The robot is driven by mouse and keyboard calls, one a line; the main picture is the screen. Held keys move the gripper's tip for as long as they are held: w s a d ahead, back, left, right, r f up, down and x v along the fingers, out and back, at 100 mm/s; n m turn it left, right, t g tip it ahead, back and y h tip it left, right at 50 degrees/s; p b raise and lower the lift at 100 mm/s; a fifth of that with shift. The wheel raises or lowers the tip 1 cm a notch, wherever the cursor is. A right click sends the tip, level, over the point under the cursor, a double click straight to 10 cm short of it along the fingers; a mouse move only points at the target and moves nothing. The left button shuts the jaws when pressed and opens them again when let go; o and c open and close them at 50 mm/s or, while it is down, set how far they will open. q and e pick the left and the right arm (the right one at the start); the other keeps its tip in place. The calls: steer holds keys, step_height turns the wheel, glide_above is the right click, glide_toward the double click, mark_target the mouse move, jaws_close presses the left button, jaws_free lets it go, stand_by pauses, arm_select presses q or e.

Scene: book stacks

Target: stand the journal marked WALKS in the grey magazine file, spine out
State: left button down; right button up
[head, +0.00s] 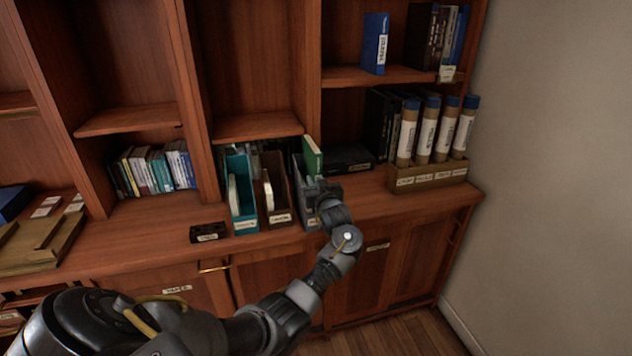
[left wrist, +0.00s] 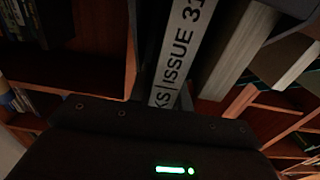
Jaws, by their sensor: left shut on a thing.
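The grey magazine file (head: 299,176) stands on the counter, right of a brown file. A green journal (head: 312,157) stands upright at it, its top rising above the file. My left gripper (head: 319,190) is in front of the file and shut on the journal. In the left wrist view the journal's pale spine (left wrist: 182,50) faces my camera and reads "KS | ISSUE 31"; the start of the title is hidden by the gripper body. The arm hides the file's lower front, so I cannot tell how deep the journal sits. My right gripper is not in view.
A teal file (head: 239,175) and the brown file (head: 284,190) hold other journals to the left. A dark labelled block (head: 207,233) lies on the counter. A box of tubes (head: 430,177) stands to the right. The counter front between is clear.

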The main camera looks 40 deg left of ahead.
arm_select(q)
steer(key=shift+f, duration=0.2)
steer(key=c, duration=1.2)
jaws_free()
steer(key=shift+d, duration=0.1)
steer(key=shift+f, duration=0.15)
steer(key=shift+c, duration=0.8)
